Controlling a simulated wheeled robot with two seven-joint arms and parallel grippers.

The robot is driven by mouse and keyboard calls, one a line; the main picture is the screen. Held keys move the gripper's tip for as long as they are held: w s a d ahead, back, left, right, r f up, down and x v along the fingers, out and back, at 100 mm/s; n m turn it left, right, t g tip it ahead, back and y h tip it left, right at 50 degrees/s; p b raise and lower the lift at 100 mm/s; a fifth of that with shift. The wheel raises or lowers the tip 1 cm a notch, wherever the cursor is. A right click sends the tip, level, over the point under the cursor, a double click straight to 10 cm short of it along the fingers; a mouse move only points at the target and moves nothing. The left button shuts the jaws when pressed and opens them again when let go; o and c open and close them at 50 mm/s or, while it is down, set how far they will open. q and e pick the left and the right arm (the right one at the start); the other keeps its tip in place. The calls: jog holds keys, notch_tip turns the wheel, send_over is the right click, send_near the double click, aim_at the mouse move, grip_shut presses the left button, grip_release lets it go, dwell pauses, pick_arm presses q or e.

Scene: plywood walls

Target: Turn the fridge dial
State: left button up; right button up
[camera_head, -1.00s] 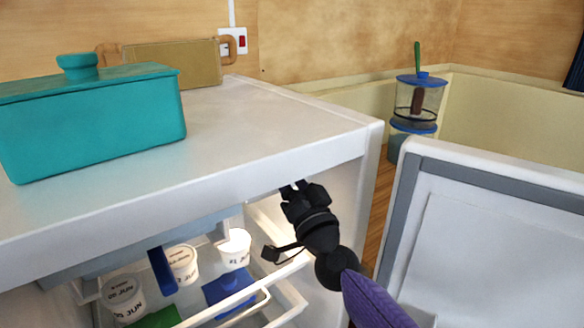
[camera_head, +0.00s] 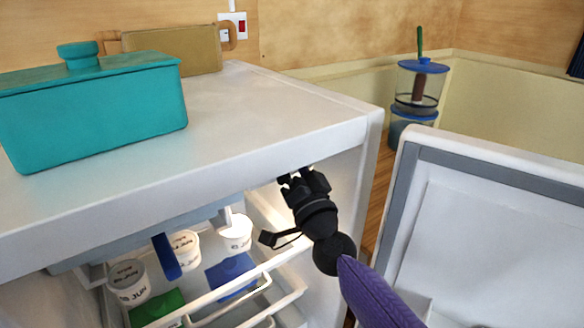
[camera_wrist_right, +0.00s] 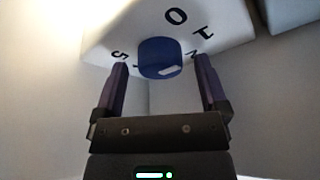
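The fridge dial (camera_wrist_right: 160,57) is a round blue knob with a light mark, on a white housing (camera_wrist_right: 222,22) printed with dark characters, in the right wrist view. My right gripper (camera_wrist_right: 163,72) is open. Its two purple fingers stand on either side of the dial, with a gap on each side. In the head view my right gripper (camera_head: 296,178) reaches in under the front edge of the fridge (camera_head: 262,112) top, which hides the dial there. My left gripper is not in view.
The fridge door (camera_head: 480,230) stands open at the right. Inside are white tubs (camera_head: 235,233), a blue box (camera_head: 230,272) and wire-fronted shelves. A teal lidded box (camera_head: 95,115) and a tan board (camera_head: 172,50) are on top. A blue-lidded jar (camera_head: 418,88) stands behind.

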jog(key=p+v, duration=0.2)
jog(key=v, duration=0.8)
